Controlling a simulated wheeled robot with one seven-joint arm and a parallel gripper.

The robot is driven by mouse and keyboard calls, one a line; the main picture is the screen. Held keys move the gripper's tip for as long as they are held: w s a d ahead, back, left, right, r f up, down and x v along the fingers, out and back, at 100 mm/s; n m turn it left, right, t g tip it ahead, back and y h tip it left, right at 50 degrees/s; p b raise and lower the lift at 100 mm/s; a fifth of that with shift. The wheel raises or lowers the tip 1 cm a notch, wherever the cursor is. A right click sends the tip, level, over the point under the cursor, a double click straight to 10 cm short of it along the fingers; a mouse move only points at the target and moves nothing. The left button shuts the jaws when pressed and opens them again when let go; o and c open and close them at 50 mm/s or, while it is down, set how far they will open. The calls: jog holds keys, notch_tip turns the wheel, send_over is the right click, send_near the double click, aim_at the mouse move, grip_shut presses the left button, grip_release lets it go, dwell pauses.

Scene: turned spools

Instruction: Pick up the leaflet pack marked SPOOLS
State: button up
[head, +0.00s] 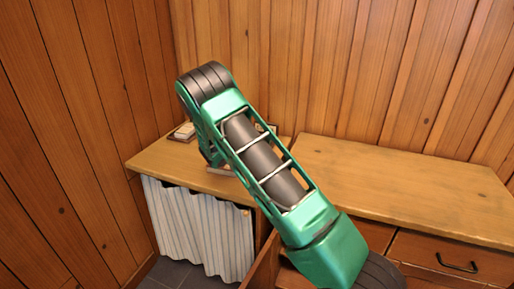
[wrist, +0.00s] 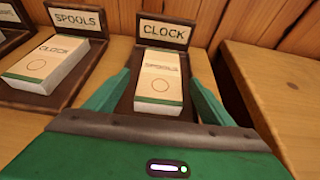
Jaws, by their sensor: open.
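The leaflet pack marked SPOOLS (wrist: 159,83) is a cream block with a green band and a circle. In the wrist view it lies in a dark holder whose back sign reads CLOCK (wrist: 164,31). My gripper (wrist: 158,80) is open, with one green finger on each side of this pack. I cannot tell whether the fingers touch it. To the left, a similar pack marked CLOCK (wrist: 46,66) lies in a holder whose sign reads SPOOLS (wrist: 76,18). In the head view my arm hides the pack marked SPOOLS.
Another holder (wrist: 10,22) is cut off at the wrist view's left edge. The holders stand on a wooden counter (head: 153,163) above a striped curtain (head: 205,231). A higher wooden top (head: 400,185) is to the right, past a gap. Wood-panelled walls (head: 330,70) stand behind.

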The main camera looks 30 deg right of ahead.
jog(key=shift+x, duration=2.35)
jog(key=c, duration=1.3)
jog(key=shift+o, duration=0.2)
